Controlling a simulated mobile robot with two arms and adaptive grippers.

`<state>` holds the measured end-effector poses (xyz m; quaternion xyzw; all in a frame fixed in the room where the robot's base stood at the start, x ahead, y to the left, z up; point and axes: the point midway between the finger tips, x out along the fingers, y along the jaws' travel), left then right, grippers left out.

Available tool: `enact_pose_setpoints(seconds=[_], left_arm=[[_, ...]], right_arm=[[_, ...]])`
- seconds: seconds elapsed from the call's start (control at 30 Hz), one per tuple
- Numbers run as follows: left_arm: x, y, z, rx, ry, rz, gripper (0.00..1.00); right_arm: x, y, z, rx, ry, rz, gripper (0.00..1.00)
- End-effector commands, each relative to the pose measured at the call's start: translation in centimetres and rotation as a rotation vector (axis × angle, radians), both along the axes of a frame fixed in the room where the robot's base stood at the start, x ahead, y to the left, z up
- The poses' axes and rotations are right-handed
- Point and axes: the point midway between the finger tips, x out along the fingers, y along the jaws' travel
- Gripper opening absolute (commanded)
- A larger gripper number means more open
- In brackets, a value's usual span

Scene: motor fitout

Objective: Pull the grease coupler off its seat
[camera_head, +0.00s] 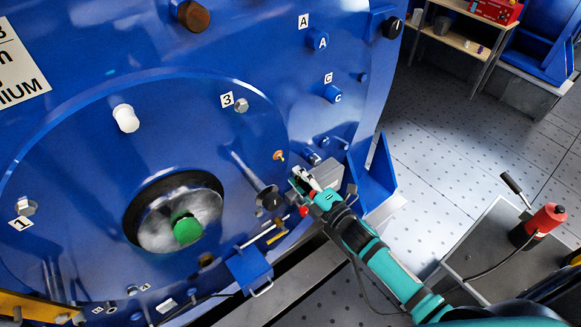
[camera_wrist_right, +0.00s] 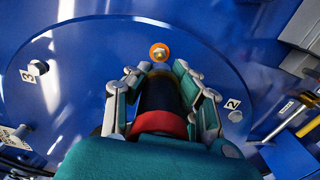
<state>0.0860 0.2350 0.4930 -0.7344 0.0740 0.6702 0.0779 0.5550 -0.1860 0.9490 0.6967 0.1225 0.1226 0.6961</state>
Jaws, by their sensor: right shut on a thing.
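My right gripper (camera_head: 303,183) is in front of the blue motor's lower right face. In the right wrist view the gripper (camera_wrist_right: 160,82) is shut on a black cylinder with a red band, which I take for the grease coupler (camera_wrist_right: 158,97). The cylinder's far end points toward a small brass fitting with an orange ring (camera_wrist_right: 160,53), also in the head view (camera_head: 279,155). The fitting shows clear beyond the fingertips. Whether the cylinder sits in a seat cannot be told; the fingers and wrist hide its sides. My left gripper is not in view.
Bolts marked 1 and 3 (camera_head: 241,104), a dark hub with a green shaft end (camera_head: 187,229) and a small blue box (camera_head: 249,268) are close by. A grey cart at right carries a red and black tool (camera_head: 540,224) with a cable. Open floor (camera_head: 440,150) lies right of the motor.

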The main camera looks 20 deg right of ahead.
Motion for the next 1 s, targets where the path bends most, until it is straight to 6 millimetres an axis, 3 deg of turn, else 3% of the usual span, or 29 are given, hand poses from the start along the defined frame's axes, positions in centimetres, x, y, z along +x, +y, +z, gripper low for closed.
enact_pose_setpoints(seconds=[1.0], left_arm=[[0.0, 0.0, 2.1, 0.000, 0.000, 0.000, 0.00]], right_arm=[[-9.7, -3.5, 0.0, -0.001, 0.002, -0.001, 0.00]])
